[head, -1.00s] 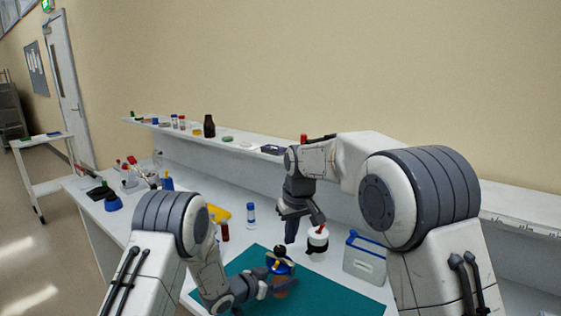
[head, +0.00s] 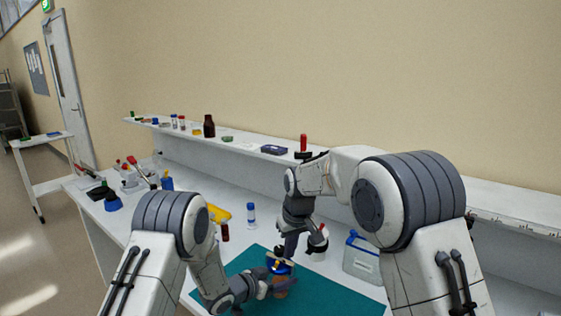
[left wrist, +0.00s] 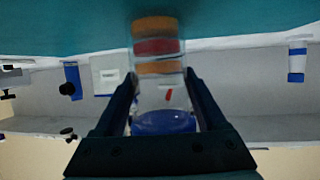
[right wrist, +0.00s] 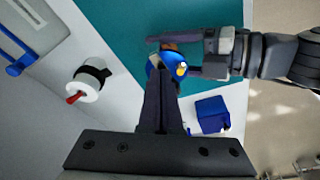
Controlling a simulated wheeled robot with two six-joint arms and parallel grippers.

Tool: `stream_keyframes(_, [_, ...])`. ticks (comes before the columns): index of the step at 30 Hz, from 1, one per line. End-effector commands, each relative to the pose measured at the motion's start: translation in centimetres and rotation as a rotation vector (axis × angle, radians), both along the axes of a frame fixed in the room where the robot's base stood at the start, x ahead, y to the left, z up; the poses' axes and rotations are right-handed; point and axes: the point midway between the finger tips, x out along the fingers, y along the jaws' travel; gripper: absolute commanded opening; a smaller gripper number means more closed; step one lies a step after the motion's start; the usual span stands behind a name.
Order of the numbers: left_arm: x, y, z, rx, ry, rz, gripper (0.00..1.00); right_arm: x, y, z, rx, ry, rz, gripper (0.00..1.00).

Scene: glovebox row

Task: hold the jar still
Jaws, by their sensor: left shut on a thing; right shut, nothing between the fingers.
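The jar (head: 280,283) stands at the teal mat, with a blue lid (head: 279,267) bearing a small yellow mark. In the left wrist view the jar (left wrist: 158,68) appears clear with orange and red bands, lid toward the bottom of the picture. My left gripper (head: 279,288) is shut around the jar's side, one finger on each side (left wrist: 160,88). My right gripper (head: 289,254) is shut and empty, pointing down just above the lid. In the right wrist view its closed fingertips (right wrist: 160,72) overlap the edge of the lid (right wrist: 172,66); contact is unclear.
A white bottle with black collar and red tip (head: 317,246) stands close to the right gripper. A white box with blue handle (head: 362,262) is to its right. The teal mat (head: 335,298) is clear at right.

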Motion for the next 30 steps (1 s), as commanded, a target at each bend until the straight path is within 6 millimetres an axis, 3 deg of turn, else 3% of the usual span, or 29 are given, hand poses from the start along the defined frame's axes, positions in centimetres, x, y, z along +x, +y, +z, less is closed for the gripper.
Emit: stream_keyframes(30, [-0.07, -0.13, 0.05, 0.0, -0.002, -0.005, 0.0, 0.17, 0.92, 0.05, 0.002, -0.002, 0.001, 0.0])
